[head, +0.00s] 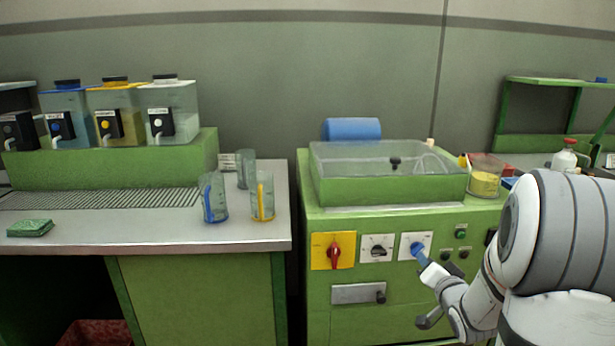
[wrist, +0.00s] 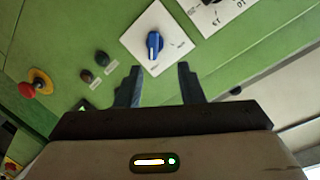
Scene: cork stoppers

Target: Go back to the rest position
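My gripper (wrist: 160,82) is open in the wrist view, its two dark fingers apart with nothing between them. It faces the green machine front (wrist: 85,35), just short of a blue knob (wrist: 154,44) on a white plate. In the head view my arm reaches in from the right, and the gripper end (head: 425,265) is close to the same blue knob (head: 417,249). The fingers are small there, and whether they touch the knob is unclear. No cork stopper can be made out with certainty.
The green machine (head: 320,300) also carries a red knob on a yellow plate (head: 333,251), a black dial (head: 377,248) and a handle (head: 358,293). Several beakers (head: 262,197) stand on the left bench. A red emergency button (wrist: 27,89) is left in the wrist view.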

